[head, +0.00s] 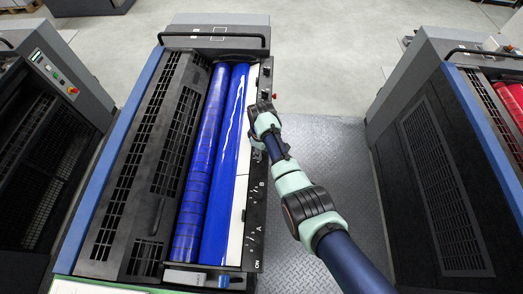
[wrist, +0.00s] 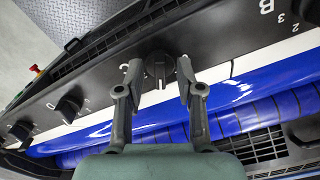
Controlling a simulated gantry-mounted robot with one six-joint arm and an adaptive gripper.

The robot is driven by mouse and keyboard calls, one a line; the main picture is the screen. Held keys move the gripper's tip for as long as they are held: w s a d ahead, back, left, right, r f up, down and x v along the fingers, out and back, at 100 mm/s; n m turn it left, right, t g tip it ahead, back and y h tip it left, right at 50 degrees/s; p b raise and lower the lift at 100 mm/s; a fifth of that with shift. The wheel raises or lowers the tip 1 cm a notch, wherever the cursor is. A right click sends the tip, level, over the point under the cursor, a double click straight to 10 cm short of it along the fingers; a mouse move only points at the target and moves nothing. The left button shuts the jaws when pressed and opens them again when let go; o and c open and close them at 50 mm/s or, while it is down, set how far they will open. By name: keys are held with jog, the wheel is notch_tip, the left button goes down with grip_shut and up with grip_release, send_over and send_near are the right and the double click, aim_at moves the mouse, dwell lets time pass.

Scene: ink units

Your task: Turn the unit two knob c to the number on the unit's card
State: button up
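My gripper (head: 262,107) is over the black control panel along the right side of the middle unit, which has blue rollers. In the wrist view my gripper (wrist: 159,70) is open, with one finger on each side of a black knob (wrist: 160,69). I cannot tell whether the fingertips touch it. A pale pointer line shows on the knob. Its letter is hidden, and a digit beside it is partly covered by the left finger. A letter B (wrist: 266,5) is printed further right. The head view shows A and B on the panel. I cannot read a card.
Two more knobs (wrist: 69,106) (wrist: 20,131) sit on the panel to the left in the wrist view. Blue rollers (head: 222,150) lie beside the panel. Another unit with red rollers (head: 507,98) stands at right. The metal-plate floor (head: 335,160) between units is clear.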

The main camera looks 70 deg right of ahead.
notch_tip(320, 180, up, 12)
dwell(0.6)
dwell(0.4)
jog(key=w+a+r+t+h+p, duration=0.1)
jog(key=w+a+r+t+p, duration=0.1)
jog(key=w+a+r, duration=0.3)
jog(key=w+a+r+t+h+p, duration=0.1)
jog(key=w+a+p, duration=0.15)
jog(key=a, duration=0.45)
jog(key=w+a+r+t+p, duration=0.1)
jog(key=w+a+r+t, duration=0.1)
jog(key=w+a+r, duration=0.3)
jog(key=s+a+r+t+y+p, duration=0.1)
jog(key=s+a+r+t+p, duration=0.1)
jog(key=a+r, duration=0.6)
jog(key=s+a+r+n+t+y+p, duration=0.1)
jog(key=s+a+r+t+p, duration=0.2)
jog(key=a+r, duration=0.5)
jog(key=s+a+t, duration=0.1)
jog(key=a+t, duration=0.1)
jog(key=a, duration=0.7)
jog(key=shift+a+r+t, duration=0.15)
jog(key=shift+r+t, duration=0.25)
